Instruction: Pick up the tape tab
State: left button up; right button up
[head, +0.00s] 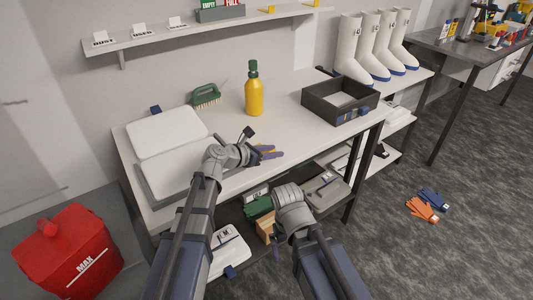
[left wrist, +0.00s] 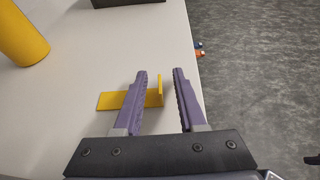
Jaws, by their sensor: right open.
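The tape tab is a small yellow L-shaped piece on the pale bench top, with a flat strip (left wrist: 112,100) and a short upright end in the left wrist view. My left gripper (left wrist: 163,88) is open, its purple fingers either side of the upright end; the left finger hides part of the strip. In the head view my left gripper (head: 270,152) is low over the bench's front edge, hiding most of the tab. My right gripper (head: 291,196) is in front of the bench, lower down; its fingertips are hard to make out, and no held object shows.
A yellow bottle (head: 254,92) stands behind my left gripper. A green brush (head: 206,95), white-lidded trays (head: 167,131) and a dark open box (head: 324,107) are also on the bench. A shelf below holds several items. Bench top between bottle and box is clear.

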pick_arm(q)
grip_shut()
dwell(0.5)
jog(key=shift+r, duration=0.1)
notch_tip(320, 180, up, 10)
jog(key=p, duration=1)
